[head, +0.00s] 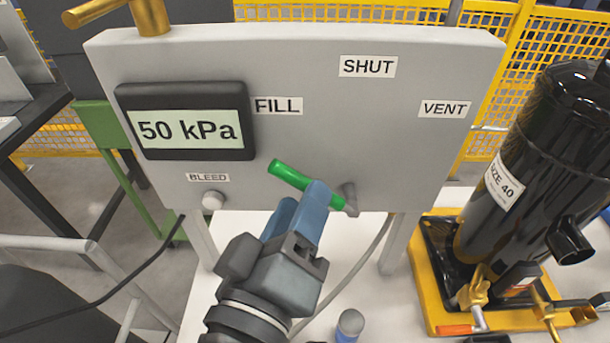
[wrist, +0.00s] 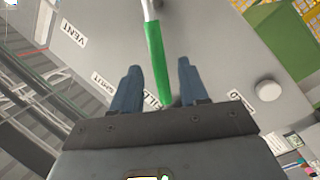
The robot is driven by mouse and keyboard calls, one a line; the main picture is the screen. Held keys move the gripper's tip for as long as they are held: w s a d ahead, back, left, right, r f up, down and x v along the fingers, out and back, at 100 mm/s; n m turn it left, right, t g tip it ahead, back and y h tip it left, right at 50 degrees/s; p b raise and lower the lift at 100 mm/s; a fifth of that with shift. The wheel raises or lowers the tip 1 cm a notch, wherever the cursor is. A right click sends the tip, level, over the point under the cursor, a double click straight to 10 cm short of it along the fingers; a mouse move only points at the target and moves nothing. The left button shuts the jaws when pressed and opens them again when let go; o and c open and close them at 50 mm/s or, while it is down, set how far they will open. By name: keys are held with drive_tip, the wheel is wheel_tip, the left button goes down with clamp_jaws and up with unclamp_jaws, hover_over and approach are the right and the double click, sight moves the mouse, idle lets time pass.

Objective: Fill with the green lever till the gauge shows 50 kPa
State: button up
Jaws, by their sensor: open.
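The gauge (head: 190,131) on the grey panel reads 50 kPa. The green lever (head: 292,175) points left and slightly up from its pivot, toward the side of the FILL label (head: 278,106). My gripper (head: 302,196) is at the lever, its blue fingers partly covering the handle. In the wrist view the open gripper (wrist: 158,70) has the green lever (wrist: 156,62) passing between its fingers, with gaps on both sides. Whether a finger touches it I cannot tell.
The panel (head: 330,135) also bears a SHUT label (head: 368,66), a VENT label (head: 444,109) and a BLEED knob (head: 212,199). A black tank (head: 530,150) stands on a yellow base at right. A small blue-and-grey object (head: 349,325) is at the bottom.

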drive_tip(key=shift+p+x, duration=0.3)
drive_tip(key=shift+x, duration=1.65)
drive_tip(key=shift+c, duration=0.3)
clamp_jaws()
